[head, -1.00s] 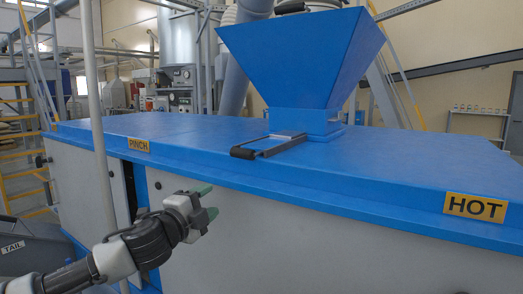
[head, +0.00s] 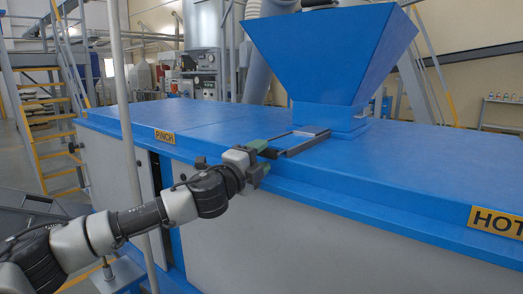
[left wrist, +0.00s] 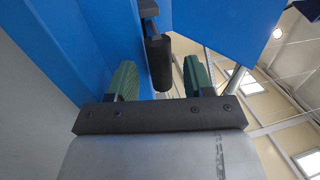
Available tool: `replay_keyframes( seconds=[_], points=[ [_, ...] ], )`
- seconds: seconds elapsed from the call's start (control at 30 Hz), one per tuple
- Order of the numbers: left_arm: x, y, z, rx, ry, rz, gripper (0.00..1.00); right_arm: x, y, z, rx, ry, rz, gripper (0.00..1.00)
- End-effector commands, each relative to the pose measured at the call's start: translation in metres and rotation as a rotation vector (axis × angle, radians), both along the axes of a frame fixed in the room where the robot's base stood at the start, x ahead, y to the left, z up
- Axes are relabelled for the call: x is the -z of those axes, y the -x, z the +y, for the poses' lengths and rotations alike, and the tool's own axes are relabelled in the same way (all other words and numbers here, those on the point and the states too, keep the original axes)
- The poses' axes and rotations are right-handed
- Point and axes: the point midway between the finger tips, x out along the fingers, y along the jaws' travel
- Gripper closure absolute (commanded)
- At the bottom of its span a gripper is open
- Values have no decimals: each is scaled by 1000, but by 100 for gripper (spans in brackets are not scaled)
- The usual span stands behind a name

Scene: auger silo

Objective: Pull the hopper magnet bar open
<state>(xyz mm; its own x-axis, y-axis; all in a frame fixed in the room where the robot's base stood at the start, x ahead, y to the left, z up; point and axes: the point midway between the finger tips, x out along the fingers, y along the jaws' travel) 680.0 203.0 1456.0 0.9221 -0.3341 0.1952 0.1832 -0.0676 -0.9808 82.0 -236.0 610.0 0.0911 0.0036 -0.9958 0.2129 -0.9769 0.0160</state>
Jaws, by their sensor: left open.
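The hopper magnet bar (head: 308,144) lies on the blue machine top at the foot of the blue hopper (head: 330,55). It has dark side rails and a black handle at its front, partly hidden by my gripper in the head view. My left gripper (head: 263,156) is open at the handle, near the machine's front edge. In the left wrist view, the black handle (left wrist: 159,62) shows between the two green fingers (left wrist: 160,80), with visible gaps on both sides. I cannot tell how deep it sits between them. My right gripper is not in view.
The blue machine top (head: 220,122) is mostly clear, with a PINCH label (head: 164,137) and a HOT label (head: 495,219) along its front edge. A thin upright pole (head: 128,150) stands left, close to my left arm. Yellow stairs (head: 48,130) are farther left.

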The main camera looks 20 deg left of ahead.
Motion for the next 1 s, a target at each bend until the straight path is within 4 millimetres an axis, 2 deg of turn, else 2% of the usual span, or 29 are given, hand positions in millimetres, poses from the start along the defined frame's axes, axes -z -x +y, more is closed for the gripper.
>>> replay_keyframes(
  seconds=[0.37, 0.7, 1.0],
  points=[
    [-1, -6, -2, 1, 0, 0, 48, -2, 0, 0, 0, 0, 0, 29],
    [0, -6, -2, 0, 0, 1, 100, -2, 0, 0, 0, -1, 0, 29],
    [0, 0, 1, -1, 0, 2, 100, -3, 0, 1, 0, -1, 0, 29]
  ],
)
